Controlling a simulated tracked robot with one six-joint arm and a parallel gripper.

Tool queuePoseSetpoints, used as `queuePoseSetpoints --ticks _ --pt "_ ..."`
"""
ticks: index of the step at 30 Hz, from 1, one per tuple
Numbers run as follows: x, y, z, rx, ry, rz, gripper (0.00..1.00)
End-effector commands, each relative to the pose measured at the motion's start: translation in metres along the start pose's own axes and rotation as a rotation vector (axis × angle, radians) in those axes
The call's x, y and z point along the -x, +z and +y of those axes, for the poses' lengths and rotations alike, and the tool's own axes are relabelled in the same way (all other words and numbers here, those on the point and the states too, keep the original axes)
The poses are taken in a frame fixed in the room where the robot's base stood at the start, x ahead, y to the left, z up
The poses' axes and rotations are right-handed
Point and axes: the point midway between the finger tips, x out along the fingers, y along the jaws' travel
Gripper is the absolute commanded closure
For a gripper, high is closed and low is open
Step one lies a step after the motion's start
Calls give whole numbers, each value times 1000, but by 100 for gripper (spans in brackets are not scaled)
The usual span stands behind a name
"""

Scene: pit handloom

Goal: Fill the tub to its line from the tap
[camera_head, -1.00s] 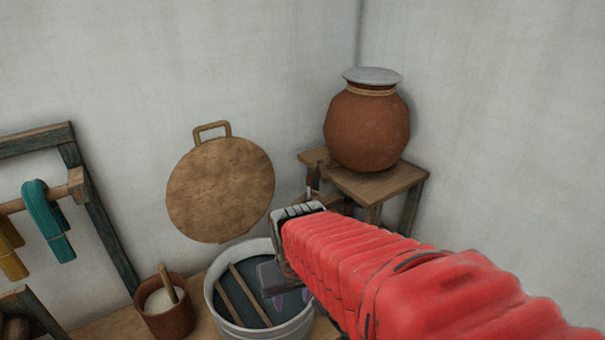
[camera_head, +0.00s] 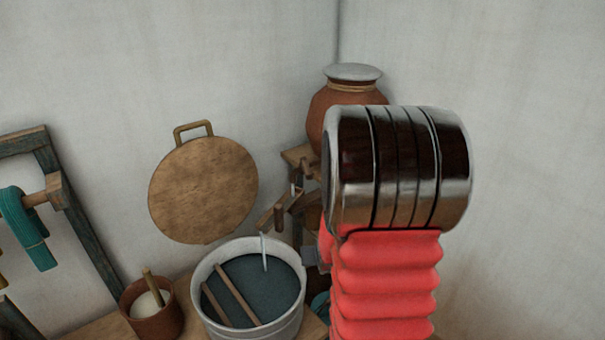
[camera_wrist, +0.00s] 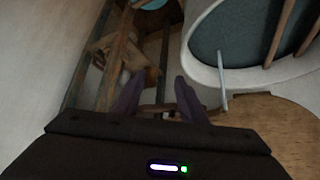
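The grey-white tub (camera_head: 204,301) stands on a wooden surface in the head view and holds dark blue-grey water (camera_head: 270,281). Two wooden sticks (camera_head: 237,296) lie across it. A thin pale stream (camera_head: 264,253) drops from the wooden tap (camera_head: 269,217) into the tub. The tub (camera_wrist: 206,72) and stream (camera_wrist: 222,75) also show in the wrist view. My gripper (camera_wrist: 156,90) is open, its two purplish fingers apart, with a wooden piece beyond or between them; contact cannot be told. In the head view my arm hides most of it. I cannot make out the fill line.
A clay pot (camera_head: 324,101) with a pale lid stands on a wooden stool (camera_head: 297,157) behind my arm. A round wooden board (camera_head: 204,190) is against the wall. A brown cup (camera_head: 157,318) with a stick stands left of the tub. A frame with teal yarn (camera_head: 25,228) is at far left.

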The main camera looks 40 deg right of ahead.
Motion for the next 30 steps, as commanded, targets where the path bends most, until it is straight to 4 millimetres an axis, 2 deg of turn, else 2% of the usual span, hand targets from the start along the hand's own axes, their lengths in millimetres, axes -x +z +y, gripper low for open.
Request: queuePoseSetpoints --ticks 1,6,13,17,22,26,30 --pt "-8 -3 6 -15 0 33 62" --pt "-25 -26 17 -49 -14 178 62" --pt "-27 -67 16 -79 -62 402 62" --pt "-14 -99 9 -88 -104 551 62" --pt "18 -140 0 -101 -162 745 62" --pt "34 -156 -4 -114 -190 831 62" --pt "39 -160 -4 -123 -201 857 62"
